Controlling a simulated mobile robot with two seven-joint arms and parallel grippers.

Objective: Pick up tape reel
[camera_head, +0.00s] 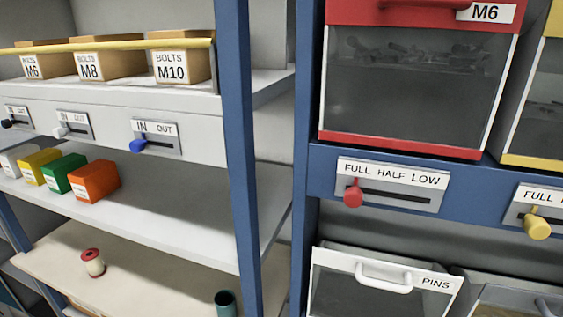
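A small spool with red ends and a pale middle (93,263) stands upright on the low cream shelf (150,285) at the lower left; it looks like the tape reel. A dark green cup-like cylinder (225,303) stands on the same shelf to the right, cut by the bottom edge; I cannot tell whether it is also a reel. Neither of my grippers is in view.
A blue post (240,160) stands right of the shelves. Above are coloured boxes (95,182), labelled bolt boxes (182,62) behind a yellow rail, and sliders (150,145). Bins with a red-framed front (405,90) and a PINS drawer (380,290) fill the right.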

